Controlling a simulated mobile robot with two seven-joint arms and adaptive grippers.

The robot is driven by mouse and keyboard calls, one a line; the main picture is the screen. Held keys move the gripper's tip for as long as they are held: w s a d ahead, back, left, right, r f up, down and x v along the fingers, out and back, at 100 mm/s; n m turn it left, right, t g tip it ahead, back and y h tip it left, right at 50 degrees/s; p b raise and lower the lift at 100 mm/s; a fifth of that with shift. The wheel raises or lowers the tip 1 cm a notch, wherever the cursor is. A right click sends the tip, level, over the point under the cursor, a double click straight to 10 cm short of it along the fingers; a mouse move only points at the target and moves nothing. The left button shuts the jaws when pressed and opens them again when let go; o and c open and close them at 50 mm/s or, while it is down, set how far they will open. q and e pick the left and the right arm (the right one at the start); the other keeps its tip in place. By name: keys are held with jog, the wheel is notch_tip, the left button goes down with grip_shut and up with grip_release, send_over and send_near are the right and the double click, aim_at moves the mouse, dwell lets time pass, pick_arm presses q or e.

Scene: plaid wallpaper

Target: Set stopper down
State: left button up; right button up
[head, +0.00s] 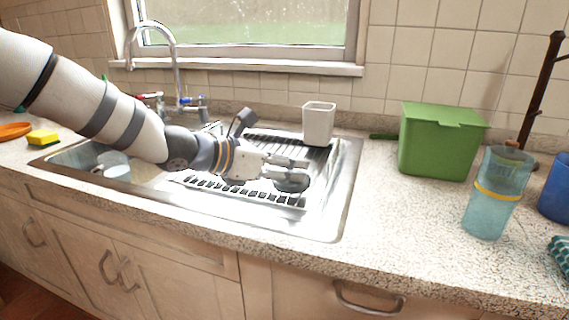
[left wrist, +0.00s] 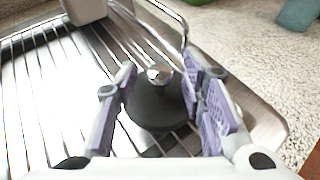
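The stopper is a dark round disc with a shiny metal knob; it shows in the left wrist view (left wrist: 159,108) between the two purple-padded fingers. In the head view the stopper (head: 292,184) is at the fingertips, over the right part of the wire drying rack (head: 240,190). My left gripper (head: 287,173) is shut on the stopper, with a finger pad at each side of its rim. Whether the stopper's underside touches the rack is hidden. My right gripper is not in view.
A pale square cup (head: 318,123) stands at the rack's back, close beyond the stopper. The faucet (head: 177,65) rises behind my arm. A green bin (head: 438,145) and a blue bottle (head: 492,205) stand on the counter at right. The counter's front middle (head: 390,235) is clear.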

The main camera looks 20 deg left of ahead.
pick_arm(q)
jog(key=s+a+r, duration=0.1)
jog(key=s+a+r+p, duration=0.1)
jog(key=s+r, duration=0.1)
jog(key=shift+s+a+r, duration=0.25)
jog(key=shift+s+a, duration=0.05)
jog(key=shift+a, duration=0.1)
jog(key=f+p+v, duration=0.1)
jog(key=v, duration=0.5)
jog(key=shift+s+a, duration=0.3)
jog(key=shift+s, duration=0.05)
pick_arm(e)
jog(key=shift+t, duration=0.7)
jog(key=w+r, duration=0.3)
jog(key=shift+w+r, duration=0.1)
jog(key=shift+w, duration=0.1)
